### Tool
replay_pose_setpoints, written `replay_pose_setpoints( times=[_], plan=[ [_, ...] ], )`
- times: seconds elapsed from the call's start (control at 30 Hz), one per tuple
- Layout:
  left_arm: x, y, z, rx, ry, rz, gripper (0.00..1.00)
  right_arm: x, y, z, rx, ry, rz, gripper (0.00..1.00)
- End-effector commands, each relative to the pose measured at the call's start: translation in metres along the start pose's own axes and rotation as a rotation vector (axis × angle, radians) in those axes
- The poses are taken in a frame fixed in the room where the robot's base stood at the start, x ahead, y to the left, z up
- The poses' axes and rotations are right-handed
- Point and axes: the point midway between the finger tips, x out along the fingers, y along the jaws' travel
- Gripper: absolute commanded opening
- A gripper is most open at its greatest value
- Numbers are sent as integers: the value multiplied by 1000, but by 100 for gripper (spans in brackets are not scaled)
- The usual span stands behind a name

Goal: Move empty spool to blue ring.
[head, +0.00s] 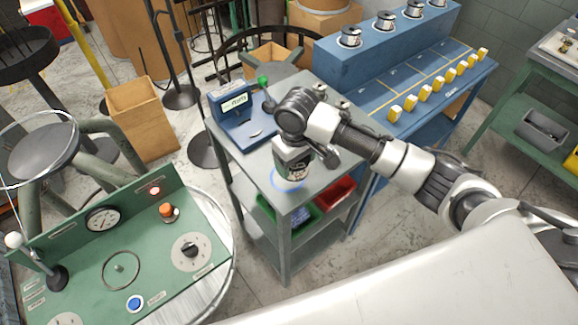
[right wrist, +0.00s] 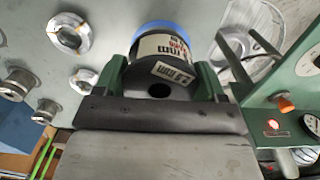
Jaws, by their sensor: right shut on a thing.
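My right gripper (head: 292,146) is shut on a spool (head: 293,163) with a dark and white label, over the near part of the grey cart top. In the right wrist view the gripper's two green fingers (right wrist: 160,78) are on either side of the spool (right wrist: 165,46), and its round end with a dark centre hole shows. Part of the ring (right wrist: 160,24) shows behind the spool in the wrist view. I cannot tell whether the spool touches the cart. My left gripper is not in view.
The grey cart (head: 272,192) also bears a blue device (head: 236,110) and several small metal pieces (right wrist: 67,34). A green control panel (head: 75,265) stands at the left. A blue bench (head: 375,65) with several spools and yellow blocks stands behind. Green and red bins sit below the cart top.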

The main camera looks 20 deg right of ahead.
Motion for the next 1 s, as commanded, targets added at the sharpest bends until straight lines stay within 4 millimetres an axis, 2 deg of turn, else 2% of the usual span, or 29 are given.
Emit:
replay_pose_setpoints(
  times=[0.1, 0.23, 0.57, 0.97, 1.0],
  plan=[
    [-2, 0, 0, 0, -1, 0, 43, 9, -3, -17, 1, 0, 0, 44],
    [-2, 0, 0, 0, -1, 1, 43, 15, -4, -25, 0, 1, 1, 44],
    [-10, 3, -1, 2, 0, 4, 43, 53, -4, -25, 0, 1, 1, 44],
    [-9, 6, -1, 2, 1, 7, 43, 59, -4, -25, -1, 1, 1, 44],
    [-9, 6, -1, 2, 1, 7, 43, 58, -4, -25, -1, 1, 1, 77]
  ],
)
